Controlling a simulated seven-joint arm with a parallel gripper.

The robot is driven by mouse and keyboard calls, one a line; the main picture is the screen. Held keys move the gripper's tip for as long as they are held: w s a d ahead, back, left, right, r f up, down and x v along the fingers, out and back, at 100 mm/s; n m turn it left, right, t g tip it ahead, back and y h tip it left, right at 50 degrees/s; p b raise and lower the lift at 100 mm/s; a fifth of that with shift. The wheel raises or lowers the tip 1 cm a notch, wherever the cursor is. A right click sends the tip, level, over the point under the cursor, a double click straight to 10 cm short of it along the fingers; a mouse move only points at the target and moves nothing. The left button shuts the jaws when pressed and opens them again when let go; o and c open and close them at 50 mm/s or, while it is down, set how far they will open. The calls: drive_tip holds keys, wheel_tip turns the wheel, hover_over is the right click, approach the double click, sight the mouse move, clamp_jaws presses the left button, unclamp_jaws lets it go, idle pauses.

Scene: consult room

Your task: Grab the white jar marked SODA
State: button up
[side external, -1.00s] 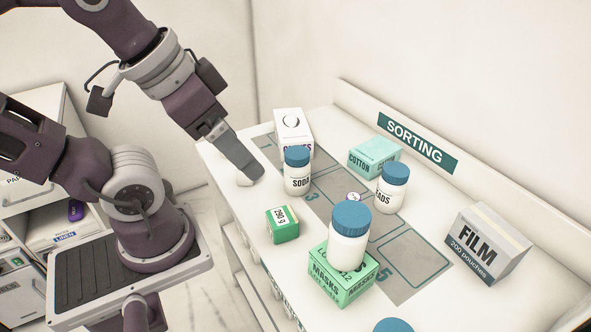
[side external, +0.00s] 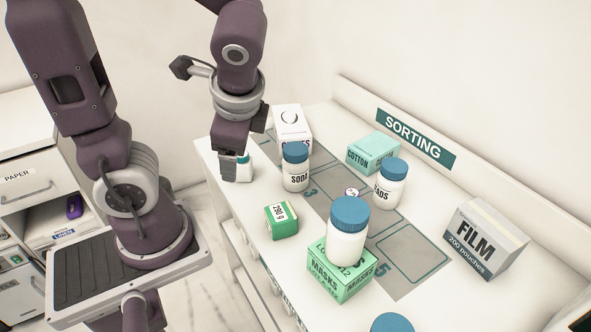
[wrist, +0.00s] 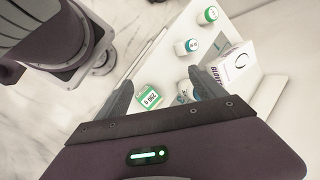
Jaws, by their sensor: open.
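The white SODA jar (side external: 297,180) with a blue lid stands upright on the white counter, in front of a white box in the side view. My gripper (side external: 236,168) is to the left of it, pointing down and apart from it. In the wrist view my gripper (wrist: 168,85) is open, with its two dark fingers spread and nothing held. A jar partly hidden by the right finger (wrist: 186,91) is probably the SODA jar, but its lettering cannot be read there.
A small white bottle (side external: 245,170) stands beside my gripper. A green box (side external: 282,220), a jar on a MASKS box (side external: 341,275), another blue-lidded jar (side external: 388,187), a COTTON box (side external: 372,152) and a FILM box (side external: 484,236) stand around. The white GLOVES box (wrist: 238,66) is close to the jar.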

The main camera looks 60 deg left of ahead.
drive_tip(key=w+a+f+m+y, duration=0.3)
drive_tip(key=w+f+m+y, duration=0.15)
drive_tip(key=w+m, duration=0.2)
drive_tip(key=m+t+y, duration=0.2)
drive_tip(key=m+t, duration=0.2)
drive_tip(key=m, duration=0.5)
approach(296, 150)
drive_tip(key=a+f, duration=0.2)
drive_tip(key=a, duration=0.1)
drive_tip(key=shift+w+a+f, duration=0.1)
drive_tip(key=shift+a+f, duration=0.05)
drive_tip(key=shift+f, duration=0.2)
drive_tip(key=x, duration=0.4)
drive_tip(key=w+r+x, duration=0.1)
drive_tip(key=x, duration=0.1)
drive_tip(key=shift+w+a+f, duration=0.2)
drive_tip(key=shift+a+f, duration=0.05)
drive_tip(key=shift+a, duration=0.1)
clamp_jaws()
